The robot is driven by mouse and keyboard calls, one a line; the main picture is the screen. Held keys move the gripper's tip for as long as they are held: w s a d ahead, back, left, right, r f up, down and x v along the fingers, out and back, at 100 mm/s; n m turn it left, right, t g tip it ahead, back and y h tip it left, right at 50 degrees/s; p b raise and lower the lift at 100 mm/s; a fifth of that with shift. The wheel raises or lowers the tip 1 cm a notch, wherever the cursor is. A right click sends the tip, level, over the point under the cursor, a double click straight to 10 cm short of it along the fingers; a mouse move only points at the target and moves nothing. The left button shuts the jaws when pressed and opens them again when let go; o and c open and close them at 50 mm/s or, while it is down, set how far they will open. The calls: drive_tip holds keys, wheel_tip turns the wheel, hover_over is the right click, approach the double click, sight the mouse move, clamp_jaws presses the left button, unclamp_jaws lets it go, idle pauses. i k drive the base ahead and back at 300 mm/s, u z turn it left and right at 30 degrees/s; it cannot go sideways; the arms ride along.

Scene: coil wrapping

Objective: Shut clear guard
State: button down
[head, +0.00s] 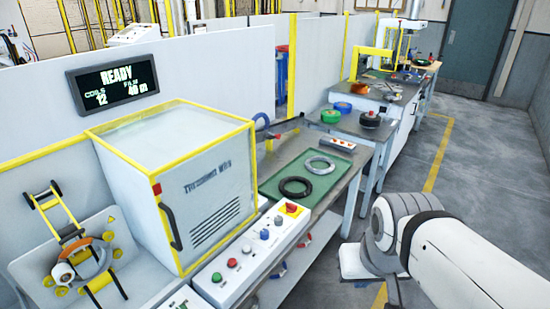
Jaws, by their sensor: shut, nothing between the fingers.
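A box-shaped machine housing with yellow edges stands at left centre. Its pale, see-through-looking top panel (165,128) appears to be part of the clear guard, and it lies flat in its yellow frame. A dark handle (170,226) is on the housing's near edge. I cannot tell whether the guard is fully shut. Left of the housing, a coil (82,264) sits at yellow rollers on a tilted plate and looks uncovered. My arm reaches in from the lower right, well apart from the housing. My gripper is not in view.
A control panel (250,255) with coloured buttons runs along the front. A display (117,80) reads READY. A grey coil (319,165) and a black coil (295,187) lie on a green mat (334,176). Green and red spools stand behind. Floor at right is clear.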

sight(156, 189)
drive_tip(key=u, duration=0.2)
drive_tip(key=i, duration=0.85)
drive_tip(key=z, duration=0.1)
